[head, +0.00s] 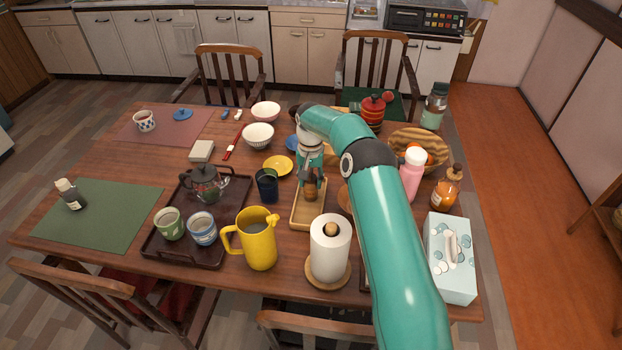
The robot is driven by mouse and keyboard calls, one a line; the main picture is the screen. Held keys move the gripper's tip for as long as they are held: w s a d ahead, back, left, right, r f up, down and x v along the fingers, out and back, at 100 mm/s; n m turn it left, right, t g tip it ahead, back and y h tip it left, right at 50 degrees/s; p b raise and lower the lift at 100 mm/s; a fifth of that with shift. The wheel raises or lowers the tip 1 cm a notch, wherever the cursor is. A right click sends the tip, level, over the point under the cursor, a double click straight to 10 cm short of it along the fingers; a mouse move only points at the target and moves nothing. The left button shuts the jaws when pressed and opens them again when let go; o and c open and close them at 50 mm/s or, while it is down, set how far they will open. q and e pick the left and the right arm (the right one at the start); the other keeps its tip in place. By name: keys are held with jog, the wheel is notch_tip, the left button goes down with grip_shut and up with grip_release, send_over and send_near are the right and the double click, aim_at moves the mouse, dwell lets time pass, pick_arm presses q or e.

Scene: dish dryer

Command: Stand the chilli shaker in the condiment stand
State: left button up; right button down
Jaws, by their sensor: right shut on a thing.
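My right gripper (311,180) points down over the middle of the table. It is shut on a small brown item (311,193), which looks like the chilli shaker; the fingers hide part of it. Just below it in the picture is a shallow light-wood tray (301,222), which looks like the condiment stand. The shaker is over this tray's far part; I cannot tell whether it touches the tray's floor. My left gripper is not in view.
Close around the tray stand a dark blue cup (267,188), a yellow pitcher (258,243) and a paper towel roll (330,248). A dark tray (160,247) with a teapot (206,185) is to the left. A pink bottle (412,175) stands to the right, beyond my arm.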

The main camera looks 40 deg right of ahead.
jog(key=c, duration=0.7)
grip_release()
jog(key=shift+o, duration=0.2)
notch_tip(320, 180, up, 12)
